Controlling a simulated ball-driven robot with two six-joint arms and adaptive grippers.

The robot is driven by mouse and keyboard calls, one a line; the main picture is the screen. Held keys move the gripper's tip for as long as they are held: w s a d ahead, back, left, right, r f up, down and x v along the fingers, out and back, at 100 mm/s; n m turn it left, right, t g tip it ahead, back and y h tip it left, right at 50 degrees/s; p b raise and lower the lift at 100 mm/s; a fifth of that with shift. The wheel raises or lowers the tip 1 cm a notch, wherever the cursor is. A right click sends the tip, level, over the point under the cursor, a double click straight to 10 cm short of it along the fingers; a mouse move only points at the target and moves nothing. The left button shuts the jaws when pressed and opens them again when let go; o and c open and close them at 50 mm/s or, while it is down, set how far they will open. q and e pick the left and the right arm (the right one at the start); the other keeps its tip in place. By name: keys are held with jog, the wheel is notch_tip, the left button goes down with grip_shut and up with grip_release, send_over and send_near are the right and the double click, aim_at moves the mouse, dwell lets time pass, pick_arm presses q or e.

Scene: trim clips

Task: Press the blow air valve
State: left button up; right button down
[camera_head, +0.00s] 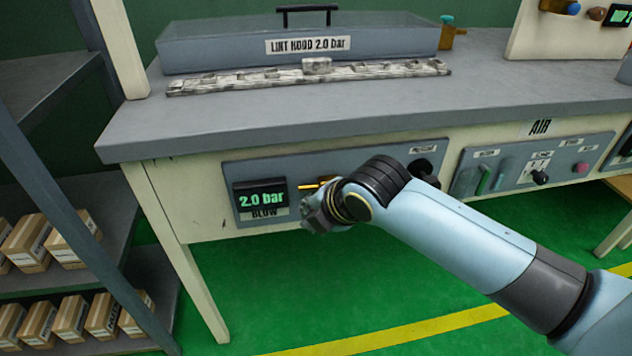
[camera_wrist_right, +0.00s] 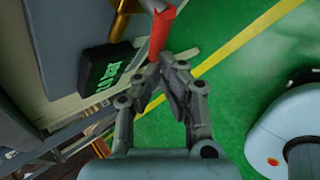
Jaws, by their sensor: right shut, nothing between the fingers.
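The blow panel (camera_head: 230,172) on the bench front carries a dark display (camera_head: 262,200) with green "2.0 bar" over the label "BLOW". A brass part (camera_head: 315,187) sticks out right of the display; my right gripper hides what is beside it. In the right wrist view, a red bar (camera_wrist_right: 160,32), which looks like the valve's lever, hangs by a brass piece (camera_wrist_right: 121,20). My right gripper (camera_wrist_right: 166,68) is shut and empty, its fingertips at the red bar's lower end; I cannot tell whether they touch. The display also shows there (camera_wrist_right: 106,72). My left gripper is out of view.
A black knob (camera_head: 420,168) and the air panel (camera_head: 510,176) lie to the right. A lint hood (camera_head: 220,48) and a mottled strip (camera_head: 300,78) are on the bench top (camera_head: 130,128). Shelves with boxes (camera_head: 70,318) stand left. Green floor is open below.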

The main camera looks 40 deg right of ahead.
jog(key=shift+f+g+h+p, duration=0.3)
jog(key=shift+h+p, duration=0.2)
jog(key=shift+p, duration=0.5)
jog(key=shift+s+d+f+n+g+h+p, duration=0.15)
jog(key=shift+f+n+g+h+p, duration=0.25)
jog(key=shift+n+g+h+p, duration=0.55)
jog(key=shift+s+d+f+g+h+p, duration=0.15)
jog(key=shift+f+h+p, duration=0.15)
jog(key=shift+h+p, duration=0.35)
jog(key=shift+w+d+f+g+h+p, duration=0.15)
jog(key=shift+f+h+p, duration=0.2)
jog(key=shift+p, duration=0.45)
dwell(1.9)
jog(key=shift+s+r, duration=0.1)
jog(key=shift+r+p, duration=0.75)
jog(key=shift+p, duration=0.35)
